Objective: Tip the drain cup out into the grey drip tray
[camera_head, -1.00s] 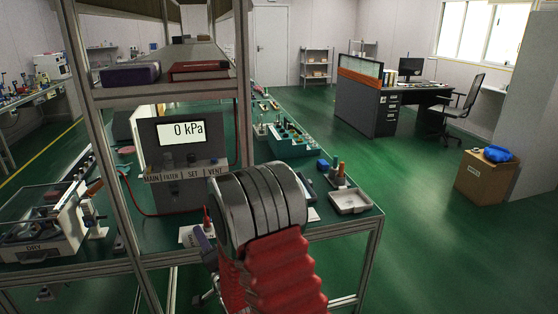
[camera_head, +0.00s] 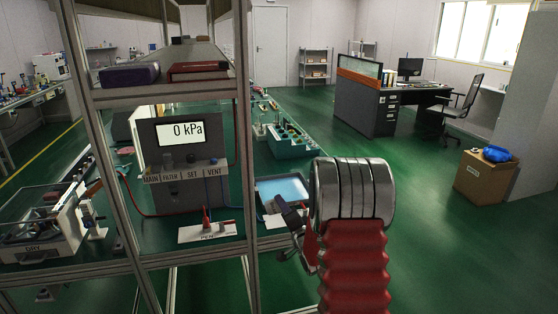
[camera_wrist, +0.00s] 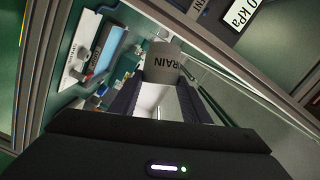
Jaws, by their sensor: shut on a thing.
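The drain cup (camera_wrist: 163,64) is grey, with dark lettering ending in "RAIN" in the wrist view. My gripper (camera_wrist: 165,88) is shut on it, one dark finger on each side. I cannot tell whether the cup is level or tilted. In the head view my gripper (camera_head: 288,213) shows at the left of my arm, near the bench's front edge; the cup cannot be made out there.
Metal frame posts (camera_head: 243,150) rise close by. Open floor lies to the right.

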